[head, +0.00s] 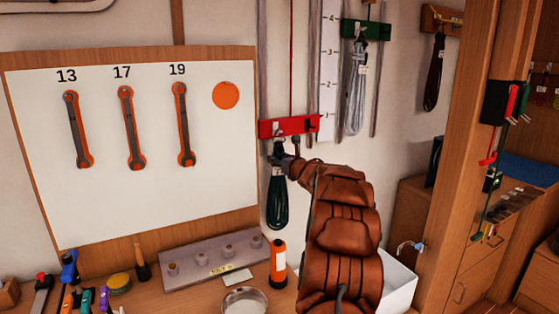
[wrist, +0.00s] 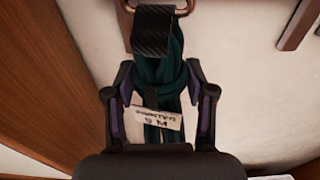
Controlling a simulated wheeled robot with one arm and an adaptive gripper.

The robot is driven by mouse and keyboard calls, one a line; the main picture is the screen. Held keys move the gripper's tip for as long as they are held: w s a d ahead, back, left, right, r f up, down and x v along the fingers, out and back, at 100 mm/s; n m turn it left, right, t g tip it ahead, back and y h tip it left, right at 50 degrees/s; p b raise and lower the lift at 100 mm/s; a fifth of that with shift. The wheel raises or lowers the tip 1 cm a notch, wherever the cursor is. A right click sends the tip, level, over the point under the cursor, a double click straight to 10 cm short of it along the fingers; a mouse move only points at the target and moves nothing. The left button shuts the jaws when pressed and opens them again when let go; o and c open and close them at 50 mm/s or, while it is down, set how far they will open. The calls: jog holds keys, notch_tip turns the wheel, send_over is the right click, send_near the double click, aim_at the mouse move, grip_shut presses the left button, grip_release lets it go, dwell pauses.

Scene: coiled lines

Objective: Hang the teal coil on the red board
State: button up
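The teal coil (head: 278,203) hangs straight down just below the red board (head: 290,126), its top close under a metal hook on the board's left part. Whether its ring sits on the hook is too small to tell. In the wrist view the teal coil (wrist: 172,70) has a black strap, a copper-coloured ring at the top edge and a white tag (wrist: 157,119). My gripper (wrist: 160,78) has its fingers apart on either side of the coil, with a gap showing on the left. In the head view my gripper (head: 288,157) is small and partly hidden by my arm.
A grey coil (head: 356,85) hangs from a green board (head: 366,29) up to the right; a dark coil (head: 433,72) hangs from a wooden board beyond. A wrench panel (head: 215,180) stands at left. An orange bottle (head: 278,265) and a white box (head: 398,282) stand below.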

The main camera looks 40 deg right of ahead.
jog(key=o, duration=0.5)
jog(key=f+v, duration=0.1)
jog(key=v, duration=1.1)
jog(key=shift+r, duration=0.45)
jog(key=shift+a, duration=0.15)
